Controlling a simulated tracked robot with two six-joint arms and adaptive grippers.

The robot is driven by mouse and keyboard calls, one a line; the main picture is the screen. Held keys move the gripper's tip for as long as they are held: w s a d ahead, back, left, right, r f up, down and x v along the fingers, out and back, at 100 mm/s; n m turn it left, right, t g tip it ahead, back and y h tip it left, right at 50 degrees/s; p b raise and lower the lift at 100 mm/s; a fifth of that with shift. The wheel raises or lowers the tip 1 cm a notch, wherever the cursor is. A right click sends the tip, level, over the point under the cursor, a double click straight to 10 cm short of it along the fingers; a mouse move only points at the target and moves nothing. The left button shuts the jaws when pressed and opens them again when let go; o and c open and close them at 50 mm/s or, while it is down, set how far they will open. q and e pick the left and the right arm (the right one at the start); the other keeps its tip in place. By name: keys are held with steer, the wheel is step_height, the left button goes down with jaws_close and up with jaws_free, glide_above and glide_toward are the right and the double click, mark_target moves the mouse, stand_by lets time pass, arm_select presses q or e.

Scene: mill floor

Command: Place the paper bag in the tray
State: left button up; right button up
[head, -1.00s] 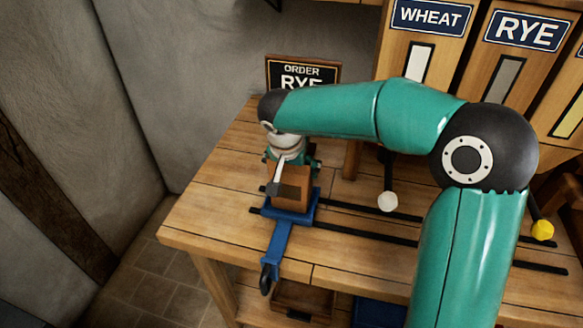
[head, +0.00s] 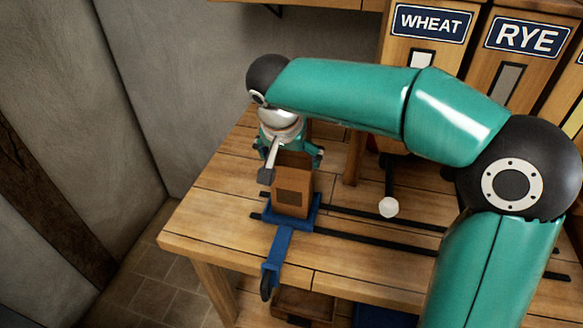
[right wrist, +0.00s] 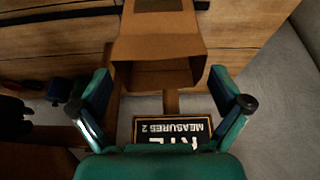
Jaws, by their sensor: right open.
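The brown paper bag (head: 292,190) stands upright with its top open on a blue sliding carriage (head: 276,240) near the left end of the bench. My right gripper (head: 290,153) is open, just above and behind the bag's top, and holds nothing. In the right wrist view the open mouth of the bag (right wrist: 160,48) shows ahead of the spread fingers, apart from them. A blue thing (head: 380,314) under the bench, partly cut off, may be the tray. My left gripper is out of view.
Two dark rails (head: 380,232) run along the wooden bench. Bins marked WHEAT (head: 430,22) and RYE (head: 527,36) stand behind, with a white-knobbed lever (head: 389,207) in front. An order sign (right wrist: 172,130) is close to the gripper. The bench's front left is clear.

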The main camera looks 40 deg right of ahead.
steer(key=v, duration=0.3)
steer(key=shift+s+a+r, duration=0.15)
steer(key=shift+r, duration=0.2)
